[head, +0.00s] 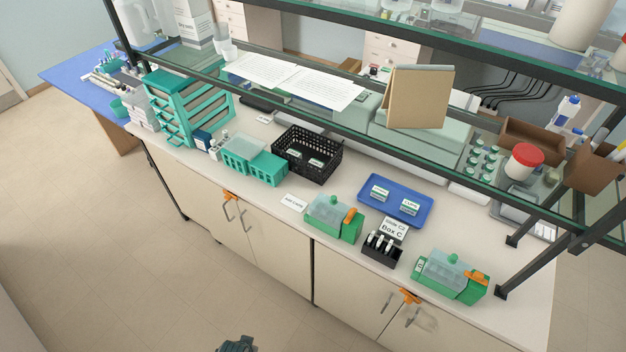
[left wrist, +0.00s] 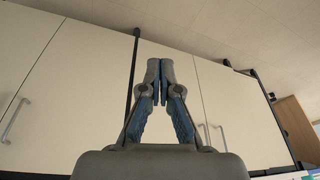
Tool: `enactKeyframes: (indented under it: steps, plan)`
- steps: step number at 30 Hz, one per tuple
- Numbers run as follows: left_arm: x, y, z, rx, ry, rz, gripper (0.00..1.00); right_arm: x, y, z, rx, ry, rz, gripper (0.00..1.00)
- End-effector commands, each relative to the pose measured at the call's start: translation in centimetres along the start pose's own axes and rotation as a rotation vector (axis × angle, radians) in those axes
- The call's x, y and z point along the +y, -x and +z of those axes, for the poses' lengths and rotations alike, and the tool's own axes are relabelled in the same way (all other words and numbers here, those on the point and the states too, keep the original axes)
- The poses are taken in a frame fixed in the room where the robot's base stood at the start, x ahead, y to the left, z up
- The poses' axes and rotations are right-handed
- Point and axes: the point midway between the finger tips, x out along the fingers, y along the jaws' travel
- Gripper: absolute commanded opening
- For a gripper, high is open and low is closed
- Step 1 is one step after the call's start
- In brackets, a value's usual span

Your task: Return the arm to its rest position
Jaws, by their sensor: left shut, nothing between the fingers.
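My left gripper (left wrist: 160,72) is shut and empty in the left wrist view, with its fingertips together in front of the cream cabinet doors (left wrist: 75,90). In the head view a small dark part of my arm (head: 236,344) shows at the bottom edge, low over the floor and apart from the bench. My right gripper is in neither view.
The white bench (head: 345,210) carries a blue tray (head: 425,213), a black basket (head: 300,172), green slide boxes (head: 348,232) and a black rack (head: 376,256). A glass shelf (head: 350,122) on dark posts stands over it. The floor (head: 130,270) in front is clear.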

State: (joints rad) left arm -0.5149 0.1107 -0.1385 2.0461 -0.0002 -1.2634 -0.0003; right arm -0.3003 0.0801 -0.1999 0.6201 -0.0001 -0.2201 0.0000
Motion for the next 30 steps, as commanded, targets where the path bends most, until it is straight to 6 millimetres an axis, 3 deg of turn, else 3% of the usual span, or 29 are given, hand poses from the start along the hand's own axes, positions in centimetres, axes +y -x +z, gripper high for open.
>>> enactKeyframes:
  steps: [5, 9, 13, 18, 21, 25, 30]
  plan:
    - [0.4, -8.0, 3.8, -0.043, -0.006, 0.006, 0.00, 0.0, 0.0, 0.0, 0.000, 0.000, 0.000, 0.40]
    - [0.8, -15.2, 9.5, -0.082, -0.014, 0.010, 0.00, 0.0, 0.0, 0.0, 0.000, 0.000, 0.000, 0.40]
    - [1.1, -19.9, 16.1, -0.117, -0.022, 0.015, 0.00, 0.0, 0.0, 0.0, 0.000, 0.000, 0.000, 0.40]
    - [1.1, -22.6, 23.6, -0.150, -0.031, 0.017, 0.00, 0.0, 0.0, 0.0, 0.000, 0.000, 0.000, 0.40]
    - [1.1, -23.0, 26.2, -0.161, -0.035, 0.018, 0.00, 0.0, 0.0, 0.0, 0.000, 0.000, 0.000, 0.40]
    - [1.0, -23.1, 27.7, -0.165, -0.037, 0.018, 0.00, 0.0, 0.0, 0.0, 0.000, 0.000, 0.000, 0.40]
    - [1.0, -23.1, 27.9, -0.165, -0.037, 0.018, 0.00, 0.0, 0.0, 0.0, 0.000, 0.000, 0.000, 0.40]
